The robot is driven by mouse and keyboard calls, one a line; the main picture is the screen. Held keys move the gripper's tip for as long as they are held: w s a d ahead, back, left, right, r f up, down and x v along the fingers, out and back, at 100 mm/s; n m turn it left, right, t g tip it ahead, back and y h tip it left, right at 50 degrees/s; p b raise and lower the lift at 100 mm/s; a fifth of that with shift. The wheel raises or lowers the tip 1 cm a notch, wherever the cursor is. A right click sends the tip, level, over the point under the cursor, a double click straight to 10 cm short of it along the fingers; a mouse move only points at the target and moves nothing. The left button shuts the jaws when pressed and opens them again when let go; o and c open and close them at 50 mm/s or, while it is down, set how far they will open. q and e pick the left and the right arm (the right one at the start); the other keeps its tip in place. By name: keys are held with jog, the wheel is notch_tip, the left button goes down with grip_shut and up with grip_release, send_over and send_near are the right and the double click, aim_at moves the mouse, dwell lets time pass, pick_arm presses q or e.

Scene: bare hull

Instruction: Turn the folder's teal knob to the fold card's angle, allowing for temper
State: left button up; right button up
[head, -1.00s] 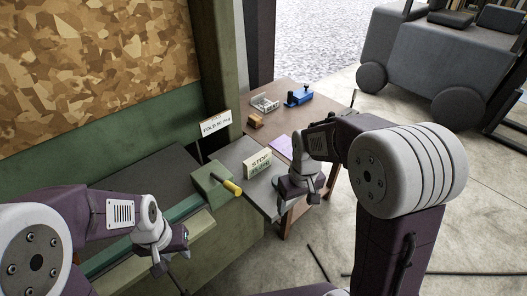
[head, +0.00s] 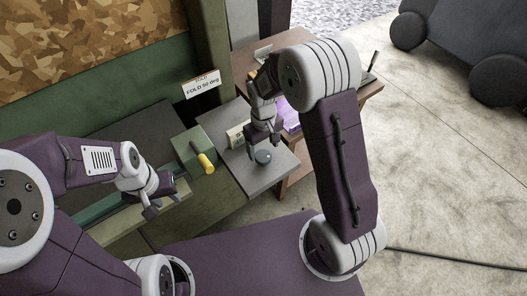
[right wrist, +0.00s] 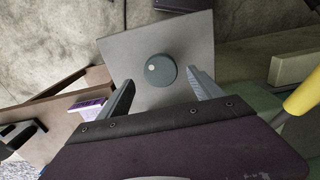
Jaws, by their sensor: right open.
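The teal knob (head: 263,158) sits on a grey plate (head: 236,178) beside the green folder body. In the right wrist view the round knob (right wrist: 165,76) shows a pale dot near its middle. My right gripper (head: 262,138) is open above the knob; in its wrist view the fingers (right wrist: 161,82) stand apart on either side of the knob, with no clear contact. The fold card (head: 201,86) reads "FOLD" with an angle that looks like 50 deg, too small to be sure. My left gripper (head: 164,200) hangs over the folder's front edge at left; its opening is unclear.
A yellow-ended handle (head: 206,163) on a green block stands left of the plate. A small cream sign (head: 237,136) stands behind the knob, partly hidden by my right gripper. A purple item (head: 291,119) lies on the brown table behind. Open concrete floor is at right.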

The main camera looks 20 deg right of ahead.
aim_at(263, 156)
notch_tip(263, 156, down, 3)
jog(key=shift+a+f, duration=0.1)
jog(key=shift+f, duration=0.4)
jog(key=c, duration=1.3)
jog(key=shift+w+n+p, duration=0.1)
jog(key=shift+n+p, duration=0.25)
jog(key=shift+n, duration=1.15)
jog(key=shift+c, duration=0.3)
jog(key=o, duration=1.4)
jog(key=shift+c, duration=0.2)
notch_tip(263, 156, up, 9)
jog(key=b, duration=0.1)
